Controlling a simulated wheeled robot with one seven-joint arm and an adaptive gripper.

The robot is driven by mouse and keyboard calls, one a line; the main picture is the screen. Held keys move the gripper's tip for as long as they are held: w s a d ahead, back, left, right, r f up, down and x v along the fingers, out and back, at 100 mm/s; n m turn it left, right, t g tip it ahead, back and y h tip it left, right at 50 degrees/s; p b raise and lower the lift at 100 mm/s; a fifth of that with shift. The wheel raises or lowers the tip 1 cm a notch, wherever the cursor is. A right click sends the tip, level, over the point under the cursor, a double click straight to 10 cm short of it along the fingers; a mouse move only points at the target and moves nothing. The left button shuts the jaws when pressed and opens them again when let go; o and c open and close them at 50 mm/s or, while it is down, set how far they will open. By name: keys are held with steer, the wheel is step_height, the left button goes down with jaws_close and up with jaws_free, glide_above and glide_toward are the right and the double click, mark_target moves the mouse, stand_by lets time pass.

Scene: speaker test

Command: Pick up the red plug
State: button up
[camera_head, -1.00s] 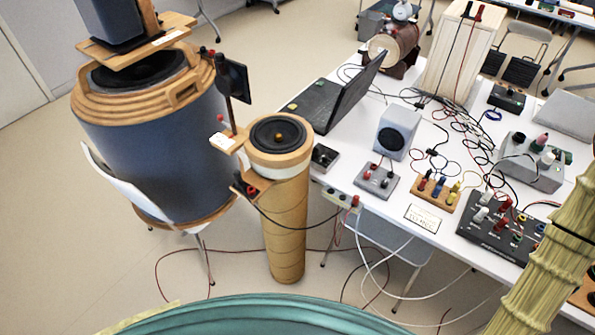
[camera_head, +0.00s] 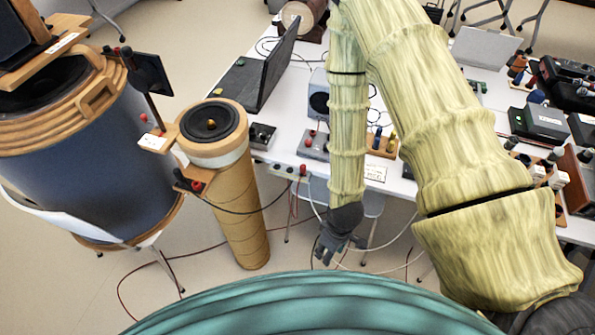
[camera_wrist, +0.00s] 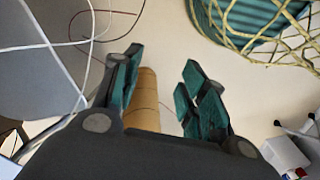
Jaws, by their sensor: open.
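Several red plugs or terminals show in the head view, and I cannot tell which one the task means. One red plug (camera_head: 197,187) sits on the small wooden block at the side of the cardboard tube speaker (camera_head: 228,205). Another red plug (camera_head: 303,169) is on a strip at the table's front edge. My gripper (camera_head: 335,255) hangs low in front of the table, right of the tube and apart from it. In the wrist view my gripper (camera_wrist: 160,75) is open and empty, with the tan tube (camera_wrist: 147,85) seen beyond its fingers. No red plug is clear between the fingers.
The white table (camera_head: 288,140) holds a laptop (camera_head: 262,75), a grey box with red terminals (camera_head: 314,143) and other devices. A large blue drum speaker (camera_head: 95,150) stands at the left. Loose cables hang before the table and lie on the floor.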

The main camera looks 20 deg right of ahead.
steer(key=w+a+r+n+b, duration=0.1)
steer(key=w+r+n, duration=0.2)
steer(key=w+n, duration=0.3)
steer(key=w+a+r+n+b, duration=0.1)
steer(key=w+r+n, duration=0.2)
steer(key=w, duration=0.5)
steer(key=n+h, duration=0.1)
steer(key=n, duration=0.9)
glide_toward(303, 165)
steer(key=shift+a+f+b, duration=0.1)
steer(key=shift+a+b, duration=0.2)
steer(key=shift+b, duration=0.15)
steer(key=shift+f+p, duration=0.5)
steer(key=shift+f, duration=2.1)
steer(key=shift+s+d+f+p, duration=0.1)
steer(key=shift+d+f+p, duration=0.1)
steer(key=shift+f+p, duration=0.45)
steer(key=shift+d+f+p, duration=0.1)
steer(key=shift+f+p, duration=0.25)
steer(key=shift+f, duration=1.65)
jaws_close()
